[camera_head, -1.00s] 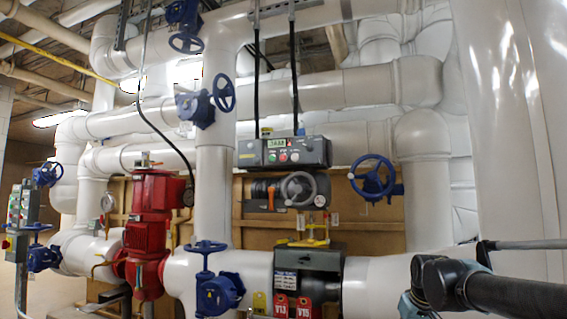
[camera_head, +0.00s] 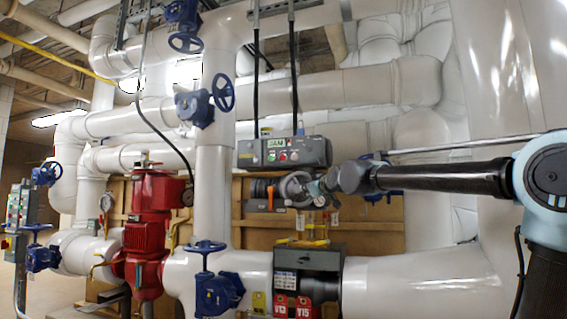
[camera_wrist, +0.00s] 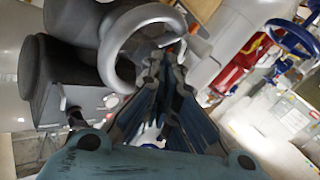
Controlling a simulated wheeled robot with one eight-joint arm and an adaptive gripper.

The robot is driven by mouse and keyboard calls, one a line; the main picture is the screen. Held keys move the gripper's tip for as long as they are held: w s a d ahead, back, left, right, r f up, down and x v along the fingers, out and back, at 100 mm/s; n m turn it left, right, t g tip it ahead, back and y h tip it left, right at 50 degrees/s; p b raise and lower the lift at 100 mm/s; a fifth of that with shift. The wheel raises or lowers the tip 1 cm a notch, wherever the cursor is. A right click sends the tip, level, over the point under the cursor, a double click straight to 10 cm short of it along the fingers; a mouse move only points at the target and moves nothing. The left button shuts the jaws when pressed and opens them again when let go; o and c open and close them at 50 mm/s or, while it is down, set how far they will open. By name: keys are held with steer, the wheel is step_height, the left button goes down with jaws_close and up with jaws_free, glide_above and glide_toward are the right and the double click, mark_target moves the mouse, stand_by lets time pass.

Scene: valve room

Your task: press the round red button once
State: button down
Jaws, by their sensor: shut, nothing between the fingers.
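The round red button (camera_head: 283,156) is a small dot on the front of a grey control box (camera_head: 318,152) with a green-lit display, hung on the pipework in the head view. I cannot make out the red button in the wrist view.
An orange lever (camera_head: 271,195) is left of the handwheel. A blue valve wheel behind my arm is mostly hidden. A panel (camera_head: 14,215) with a red button on yellow stands at far left. Red pump (camera_head: 145,235) and white pipes surround the space.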

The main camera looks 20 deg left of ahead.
mark_target(283, 157)
steer(key=a+r+n+t+y, duration=0.1)
steer(key=a+r+t+y, duration=0.1)
steer(key=a+r, duration=1.1)
step_height(283, 157, up, 3)
steer(key=shift+a+r+n+t+y, duration=0.1)
steer(key=shift+a+n+t+y, duration=0.25)
steer(key=shift+y, duration=0.35)
steer(key=w, duration=0.8)
steer(key=shift+w+d, duration=0.35)
steer(key=shift+w, duration=0.7)
stand_by(1.0)
steer(key=shift+s, duration=0.2)
steer(key=shift+s+a, duration=0.1)
steer(key=shift+s, duration=0.55)
steer(key=shift+s, duration=0.1)
